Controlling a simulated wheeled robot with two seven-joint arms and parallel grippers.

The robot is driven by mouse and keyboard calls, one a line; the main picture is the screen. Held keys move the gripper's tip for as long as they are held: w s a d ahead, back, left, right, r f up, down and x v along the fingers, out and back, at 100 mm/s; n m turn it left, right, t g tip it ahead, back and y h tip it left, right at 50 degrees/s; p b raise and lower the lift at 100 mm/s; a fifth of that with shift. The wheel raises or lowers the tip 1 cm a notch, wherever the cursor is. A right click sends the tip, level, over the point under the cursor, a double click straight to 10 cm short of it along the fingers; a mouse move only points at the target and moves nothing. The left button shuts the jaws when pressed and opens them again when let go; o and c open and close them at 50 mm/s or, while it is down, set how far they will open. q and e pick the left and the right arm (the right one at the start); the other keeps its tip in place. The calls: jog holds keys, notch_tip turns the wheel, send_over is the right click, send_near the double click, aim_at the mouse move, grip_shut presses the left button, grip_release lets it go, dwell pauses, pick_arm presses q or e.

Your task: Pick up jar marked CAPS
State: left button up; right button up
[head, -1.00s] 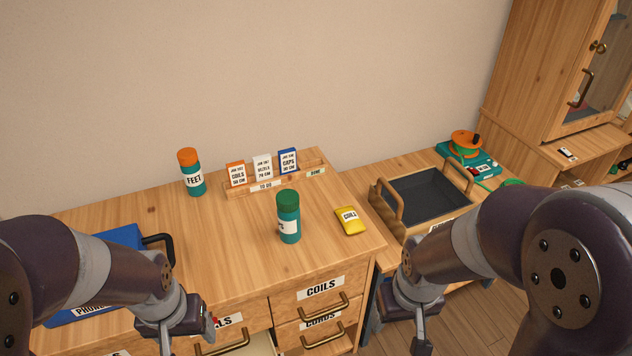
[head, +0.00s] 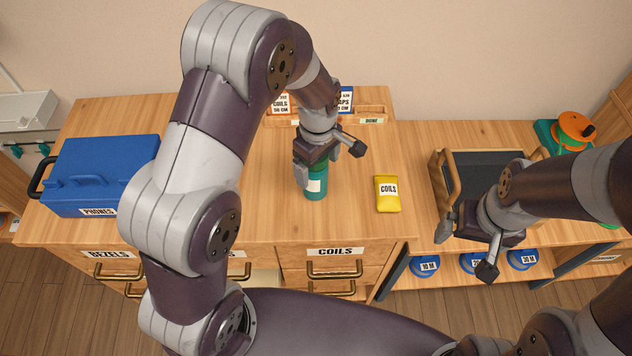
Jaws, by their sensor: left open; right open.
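A teal jar (head: 316,187) stands upright on the wooden counter in the head view. Its white label is too small and turned to read, and its top is hidden behind my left gripper. My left gripper (head: 327,163) is open just over the jar's upper part, with one finger at the jar's left side. I cannot tell whether it touches the jar. My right gripper (head: 467,248) is open and empty in front of the dark tray on the right. A card marked CAPS (head: 346,100) stands in the rack behind my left gripper.
A yellow COILS packet (head: 388,194) lies right of the jar. A blue PHONES case (head: 100,170) is at the left. The wooden card rack (head: 372,111) stands at the back, and a dark-bottomed tray (head: 480,172) at the right. Counter between jar and packet is clear.

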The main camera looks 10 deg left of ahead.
pick_arm(q)
jog(key=shift+f, duration=0.8)
jog(key=shift+a+r, duration=0.1)
jog(key=c, duration=1.7)
